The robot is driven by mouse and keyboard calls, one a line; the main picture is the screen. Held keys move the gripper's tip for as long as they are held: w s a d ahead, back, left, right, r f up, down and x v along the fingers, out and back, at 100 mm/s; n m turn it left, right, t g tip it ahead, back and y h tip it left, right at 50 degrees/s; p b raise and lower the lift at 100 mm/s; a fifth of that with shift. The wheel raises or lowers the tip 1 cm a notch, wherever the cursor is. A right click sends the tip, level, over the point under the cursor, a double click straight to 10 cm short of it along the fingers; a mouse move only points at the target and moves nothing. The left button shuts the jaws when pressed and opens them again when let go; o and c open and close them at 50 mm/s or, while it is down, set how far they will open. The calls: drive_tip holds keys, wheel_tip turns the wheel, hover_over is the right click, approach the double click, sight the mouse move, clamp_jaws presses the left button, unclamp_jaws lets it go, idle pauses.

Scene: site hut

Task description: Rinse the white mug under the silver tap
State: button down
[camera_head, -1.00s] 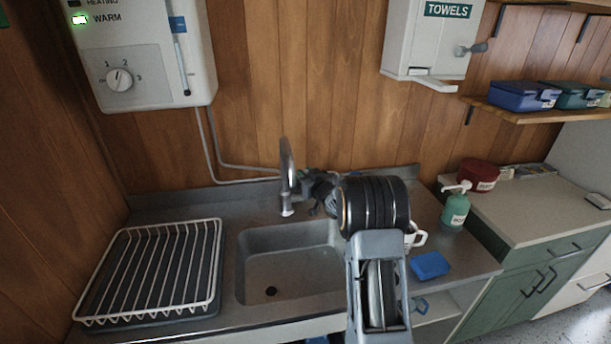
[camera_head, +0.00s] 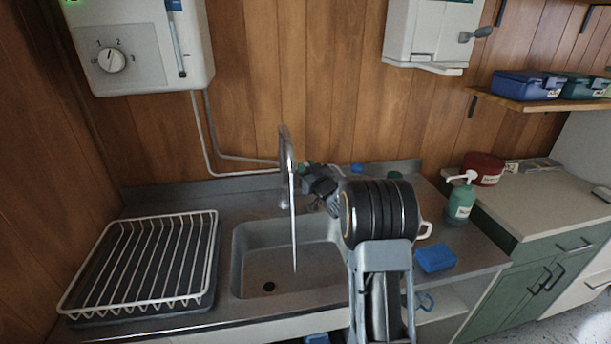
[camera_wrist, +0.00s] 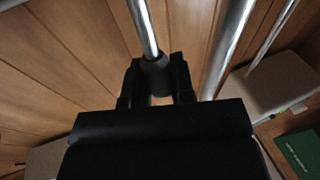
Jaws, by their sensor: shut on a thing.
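The silver tap (camera_head: 285,160) stands behind the sink, and a thin stream of water (camera_head: 294,235) runs from it into the basin. My gripper (camera_head: 308,180) is beside the tap. In the wrist view its black jaws (camera_wrist: 158,75) are shut on a thin silver rod with a grey end, which looks like the tap lever (camera_wrist: 147,35). The tap's thicker pipe (camera_wrist: 230,45) rises to the right of it. The white mug (camera_head: 425,231) stands on the counter right of the sink, mostly hidden behind my arm; only its handle side shows.
A white dish rack (camera_head: 140,262) stands left of the sink basin (camera_head: 265,262). A blue sponge (camera_head: 435,258) and a green soap bottle (camera_head: 460,202) are on the right. A towel dispenser (camera_head: 425,35) and a water heater (camera_head: 140,50) hang on the wall.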

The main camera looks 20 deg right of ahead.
drive_tip(key=c, duration=1)
unclamp_jaws()
drive_tip(key=shift+o, duration=0.2)
drive_tip(key=s+d+f+b, duration=0.1)
drive_tip(key=s+b, duration=0.1)
drive_tip(key=s, duration=1.1)
drive_tip(key=shift+s+d+f, duration=0.35)
drive_tip(key=s+a+g+h+p, duration=0.1)
drive_tip(key=s+a+g+p, duration=0.2)
drive_tip(key=s+a+g, duration=0.4)
drive_tip(key=s+a+r+m+g+h+p, duration=0.1)
drive_tip(key=s+a+g+p, duration=0.2)
drive_tip(key=s+a+g, duration=0.5)
drive_tip(key=s+a, duration=0.1)
drive_tip(key=s, duration=0.7)
drive_tip(key=shift+r+m+g, duration=0.15)
drive_tip(key=shift+m+g, duration=0.15)
